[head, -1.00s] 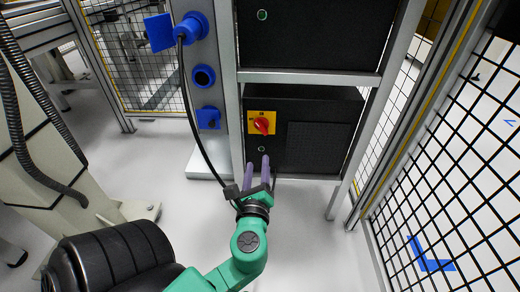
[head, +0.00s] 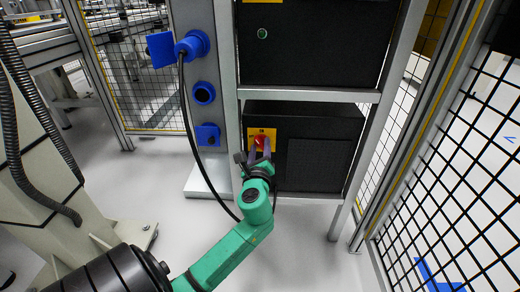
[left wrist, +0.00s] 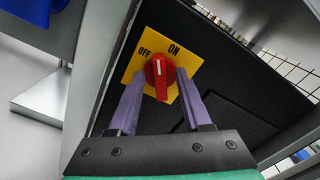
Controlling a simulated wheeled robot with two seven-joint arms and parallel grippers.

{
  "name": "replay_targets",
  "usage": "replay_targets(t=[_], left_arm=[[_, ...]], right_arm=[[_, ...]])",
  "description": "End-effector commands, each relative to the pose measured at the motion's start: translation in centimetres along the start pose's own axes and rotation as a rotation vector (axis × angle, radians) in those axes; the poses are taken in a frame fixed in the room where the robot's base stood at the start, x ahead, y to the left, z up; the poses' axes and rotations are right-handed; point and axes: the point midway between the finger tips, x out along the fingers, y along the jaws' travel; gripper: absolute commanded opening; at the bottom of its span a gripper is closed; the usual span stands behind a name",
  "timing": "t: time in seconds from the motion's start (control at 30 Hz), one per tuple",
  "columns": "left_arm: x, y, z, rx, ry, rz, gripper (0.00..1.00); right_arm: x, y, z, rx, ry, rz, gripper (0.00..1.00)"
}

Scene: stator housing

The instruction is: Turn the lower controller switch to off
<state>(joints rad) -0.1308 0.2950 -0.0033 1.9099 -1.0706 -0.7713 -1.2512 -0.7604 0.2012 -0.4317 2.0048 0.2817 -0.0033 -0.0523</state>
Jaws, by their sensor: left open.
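The lower controller (head: 318,150) is a black box on the lower shelf of the metal frame. Its red rotary switch (left wrist: 160,72) sits on a yellow plate (left wrist: 142,40) marked OFF and ON. In the left wrist view the knob's white mark lies between the two words, nearer neither clearly; the picture is tilted. My left gripper (left wrist: 160,90) is open, with one purple finger on each side of the red knob. I cannot tell whether the fingers touch it. In the head view the left gripper (head: 260,150) partly covers the switch (head: 262,140). My right gripper is out of view.
An upper black controller (head: 310,45) stands on the shelf above. A grey post (head: 213,110) with blue sockets and a hanging black cable (head: 190,120) is just left of the arm. Mesh fencing (head: 460,150) closes the right side.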

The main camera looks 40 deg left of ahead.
Motion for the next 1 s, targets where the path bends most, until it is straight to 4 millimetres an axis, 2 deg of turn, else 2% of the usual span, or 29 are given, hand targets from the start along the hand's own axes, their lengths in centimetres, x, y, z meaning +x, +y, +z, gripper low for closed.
replay_targets(t=[0.03,0.1,0.17,0.67,1.0], left_arm=[[0.0,0.0,0.0,0.0,0.0,0.0,0.49],[0.0,0.0,0.0,0.0,0.0,0.0,0.22],[0.0,0.0,0.0,0.0,0.0,0.0,0.0],[-0.1,0.1,-0.1,-0.064,0.001,0.001,0.0],[-0.1,0.3,-0.2,-0.305,0.001,0.003,0.0]], right_arm=[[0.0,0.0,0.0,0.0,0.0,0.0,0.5],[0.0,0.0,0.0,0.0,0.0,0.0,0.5],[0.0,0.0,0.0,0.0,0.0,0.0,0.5],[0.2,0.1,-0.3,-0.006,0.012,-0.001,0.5],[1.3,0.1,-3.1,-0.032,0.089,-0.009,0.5]])
